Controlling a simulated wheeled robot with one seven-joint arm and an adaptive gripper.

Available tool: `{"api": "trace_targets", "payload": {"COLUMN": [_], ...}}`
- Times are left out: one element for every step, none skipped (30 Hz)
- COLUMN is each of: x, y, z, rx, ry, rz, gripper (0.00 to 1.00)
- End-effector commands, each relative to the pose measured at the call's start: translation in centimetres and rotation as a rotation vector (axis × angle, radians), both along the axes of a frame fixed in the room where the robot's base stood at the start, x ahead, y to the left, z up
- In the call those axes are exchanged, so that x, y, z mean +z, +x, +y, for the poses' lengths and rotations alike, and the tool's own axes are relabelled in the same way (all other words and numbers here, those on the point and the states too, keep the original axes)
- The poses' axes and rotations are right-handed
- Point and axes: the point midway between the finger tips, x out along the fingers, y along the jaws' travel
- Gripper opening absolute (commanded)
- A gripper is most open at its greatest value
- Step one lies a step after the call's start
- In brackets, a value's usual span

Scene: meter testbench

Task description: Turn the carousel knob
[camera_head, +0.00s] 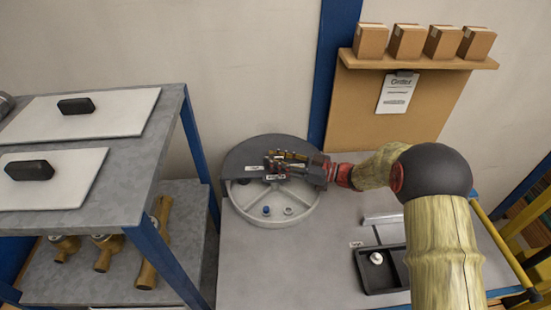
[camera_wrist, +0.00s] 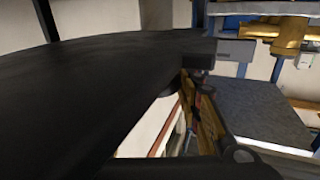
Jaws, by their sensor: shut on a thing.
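The carousel (camera_head: 247,196) is a round pale disc on the bench, with a dark half-round cover (camera_head: 243,154) over its back part. A small blue part and a pale part show in its open front half. My gripper (camera_head: 272,166) reaches in from the right, low over the middle of the carousel by the cover's front edge. Its fingers are shut on what looks like the carousel knob, which they hide in the head view. In the wrist view, my gripper's finger links (camera_wrist: 205,115) show beside a large black surface (camera_wrist: 90,85); the knob is not clear there.
A grey shelf rack (camera_head: 150,145) stands at left with brass meter bodies (camera_head: 103,252) on its lower shelf. A black tray (camera_head: 375,282) holding a white part lies right of the carousel. Small boxes (camera_head: 407,41) sit on a wall shelf. The bench in front is clear.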

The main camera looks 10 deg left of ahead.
Motion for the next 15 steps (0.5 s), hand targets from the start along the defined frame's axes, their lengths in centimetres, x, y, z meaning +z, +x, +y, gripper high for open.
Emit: {"api": "trace_targets", "payload": {"x": [0.32, 0.32, 0.33, 0.34, 0.34, 0.35, 0.36, 0.36, 0.35, 0.33, 0.30, 0.27, 0.25, 0.23, 0.20], "y": [0.15, 0.15, 0.15, 0.15, 0.15, 0.16, 0.16, 0.16, 0.15, 0.15, 0.13, 0.12, 0.11, 0.10, 0.09], "z": [0.04, 0.04, 0.05, 0.05, 0.05, 0.05, 0.05, 0.05, 0.05, 0.05, 0.04, 0.04, 0.04, 0.04, 0.04], "rx": [-0.001, -0.001, -0.002, -0.002, -0.002, -0.002, -0.002, -0.002, -0.002, -0.002, -0.002, -0.002, -0.002, -0.002, -0.002], "ry": [0.002, 0.002, 0.002, 0.002, 0.002, 0.003, 0.003, 0.003, 0.002, 0.002, 0.002, 0.002, 0.001, 0.001, 0.002], "rz": [-0.005, -0.005, -0.005, -0.005, -0.005, -0.006, -0.006, -0.006, -0.006, -0.005, -0.005, -0.004, -0.004, -0.004, -0.003], "gripper": [0.09, 0.09, 0.09, 0.09, 0.09, 0.09, 0.35, 0.37, 0.39, 0.41, 0.43, 0.45, 0.47, 0.48, 0.51]}}
